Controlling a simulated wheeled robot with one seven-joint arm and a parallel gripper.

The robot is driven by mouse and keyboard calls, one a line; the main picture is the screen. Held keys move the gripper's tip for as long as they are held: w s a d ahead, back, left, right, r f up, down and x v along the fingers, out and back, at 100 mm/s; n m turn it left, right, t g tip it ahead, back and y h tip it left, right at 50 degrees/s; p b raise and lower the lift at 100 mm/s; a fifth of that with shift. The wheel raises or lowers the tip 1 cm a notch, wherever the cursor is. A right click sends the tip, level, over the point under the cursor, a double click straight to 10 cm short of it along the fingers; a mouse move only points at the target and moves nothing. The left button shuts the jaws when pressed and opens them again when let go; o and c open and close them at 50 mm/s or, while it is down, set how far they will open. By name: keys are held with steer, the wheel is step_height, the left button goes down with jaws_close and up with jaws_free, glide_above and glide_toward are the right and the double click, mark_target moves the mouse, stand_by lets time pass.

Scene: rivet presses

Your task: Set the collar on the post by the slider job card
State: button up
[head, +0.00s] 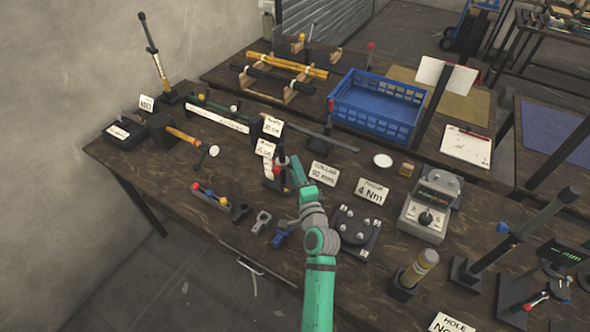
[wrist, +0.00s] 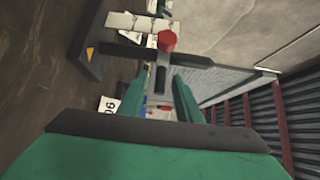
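The upright post (head: 267,168) with a pale scale face stands mid-bench just left of my gripper (head: 296,168). Small red and dark parts, likely its collar (head: 277,170), show at its side. In the wrist view the white scale strip (wrist: 142,22) lies sideways, and a dark bar-like collar (wrist: 190,58) with a red knob (wrist: 167,41) crosses in front of it. My gripper (wrist: 160,88) has its two green fingers apart, with the knob's dark stem beyond the gap; contact cannot be told. Cards (head: 272,126) stand behind the post; which is the slider job card is too small to tell.
A card reading 90 mm (head: 323,174) and a 4 Nm card (head: 373,192) stand right of my gripper. A black plate with round studs (head: 356,228) sits close to my arm. Loose tools (head: 262,221) lie at front left. A blue crate (head: 375,105) is behind.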

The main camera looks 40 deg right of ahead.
steer(key=v, duration=1)
steer(key=shift+s, duration=0.2)
steer(key=s+a+f+n, duration=0.2)
steer(key=a, duration=0.3)
steer(key=s+a+f+n, duration=0.2)
steer(key=a, duration=0.4)
steer(key=s+a+f+n, duration=0.1)
steer(key=s+a+n, duration=0.1)
steer(key=a, duration=0.3)
steer(key=shift+s+a+f+n+y, duration=0.2)
steer(key=shift+s+f+n+y, duration=0.1)
steer(key=shift+f+n, duration=0.1)
steer(key=s+a+n+y, duration=0.7)
steer(key=s+a+n, duration=0.9)
steer(key=a, duration=0.5)
steer(key=shift+s+a+r+n+g+y, duration=0.2)
steer(key=shift+s+r+n+g+y, duration=0.15)
steer(key=shift+s, duration=0.55)
